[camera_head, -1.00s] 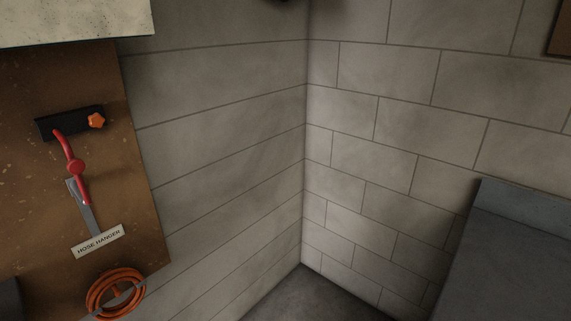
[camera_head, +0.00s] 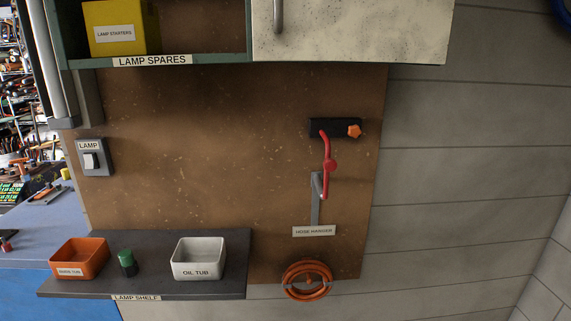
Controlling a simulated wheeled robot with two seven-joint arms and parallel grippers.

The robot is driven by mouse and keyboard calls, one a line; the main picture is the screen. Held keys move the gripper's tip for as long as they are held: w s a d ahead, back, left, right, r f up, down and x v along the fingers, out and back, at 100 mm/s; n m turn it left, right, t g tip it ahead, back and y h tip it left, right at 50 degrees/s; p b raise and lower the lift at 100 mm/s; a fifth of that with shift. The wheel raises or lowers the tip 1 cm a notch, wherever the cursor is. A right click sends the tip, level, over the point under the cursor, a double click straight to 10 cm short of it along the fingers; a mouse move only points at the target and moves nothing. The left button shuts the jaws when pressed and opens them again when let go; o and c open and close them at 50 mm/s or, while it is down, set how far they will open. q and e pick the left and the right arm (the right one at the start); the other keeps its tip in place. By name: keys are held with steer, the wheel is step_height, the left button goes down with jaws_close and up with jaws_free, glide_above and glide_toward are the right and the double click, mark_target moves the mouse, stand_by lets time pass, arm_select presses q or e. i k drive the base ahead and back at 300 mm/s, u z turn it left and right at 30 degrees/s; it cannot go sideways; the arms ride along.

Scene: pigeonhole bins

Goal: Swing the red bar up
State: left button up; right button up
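The red bar (camera_head: 326,152) hangs down from a black wall block (camera_head: 321,126) on the brown board, right of the middle of the head view. It has a round red boss partway along, and its lower end overlaps a grey metal strip (camera_head: 315,205). An orange star-shaped knob (camera_head: 354,131) sits at the right end of the black block. A label reading "HOSE HANGER" (camera_head: 314,231) is below the strip. Neither of my grippers is in view.
An orange hose coil (camera_head: 307,280) hangs below the label. A dark lamp shelf (camera_head: 215,284) at lower left carries an orange tub (camera_head: 79,259), a green-topped jar (camera_head: 127,262) and a white oil tub (camera_head: 198,259). A cabinet door (camera_head: 350,30) overhangs above.

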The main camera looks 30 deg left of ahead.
mark_target(330, 165)
steer(key=u, duration=0.9)
steer(key=k, duration=0.25)
steer(key=u, duration=1.05)
steer(key=k, duration=1.1)
steer(key=u, duration=1.1)
steer(key=i, duration=1.2)
steer(key=z, duration=1.1)
steer(key=i, duration=0.9)
steer(key=z, duration=0.95)
